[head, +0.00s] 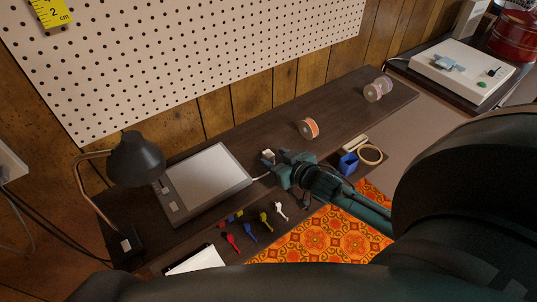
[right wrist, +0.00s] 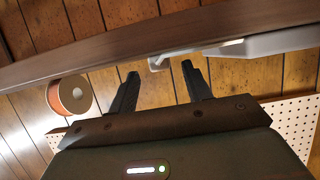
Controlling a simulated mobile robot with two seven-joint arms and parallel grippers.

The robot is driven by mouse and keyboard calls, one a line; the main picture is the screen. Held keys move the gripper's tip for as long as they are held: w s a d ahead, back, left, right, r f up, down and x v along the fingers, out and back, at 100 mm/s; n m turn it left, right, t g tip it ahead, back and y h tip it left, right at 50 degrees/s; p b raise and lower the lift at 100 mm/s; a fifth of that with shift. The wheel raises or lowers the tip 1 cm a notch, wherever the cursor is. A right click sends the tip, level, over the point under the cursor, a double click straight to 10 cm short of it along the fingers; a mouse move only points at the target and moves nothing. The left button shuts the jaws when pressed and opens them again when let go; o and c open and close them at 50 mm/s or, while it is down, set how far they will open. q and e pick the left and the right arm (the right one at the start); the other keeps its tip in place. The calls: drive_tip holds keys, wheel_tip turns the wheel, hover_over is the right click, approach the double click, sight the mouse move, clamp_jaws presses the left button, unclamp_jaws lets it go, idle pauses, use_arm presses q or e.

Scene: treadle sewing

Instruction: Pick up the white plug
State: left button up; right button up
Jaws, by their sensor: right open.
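A small white piece, which looks like the white plug (head: 268,153), shows at the tips of my right gripper (head: 273,158) in the head view. A white cord from the flat grey pad (head: 209,176) runs toward the gripper; the cord's end is hidden there. In the right wrist view, a white hooked piece (right wrist: 157,63) shows just beyond the gap between the open fingers (right wrist: 160,70). I cannot tell whether a finger touches it. My right gripper is open and holds nothing visible. My left gripper is not in view.
Small red, blue, yellow and white pieces (head: 280,211) lie in a row before the pad. An orange spool (head: 309,128) stands behind the gripper. A blue container (head: 348,163) and an orange patterned cloth (head: 322,232) are nearby. A black lamp (head: 136,158) stands left.

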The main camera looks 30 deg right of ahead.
sight(267, 154)
drive_tip(key=shift+x, duration=1.1)
drive_tip(key=c, duration=1.1)
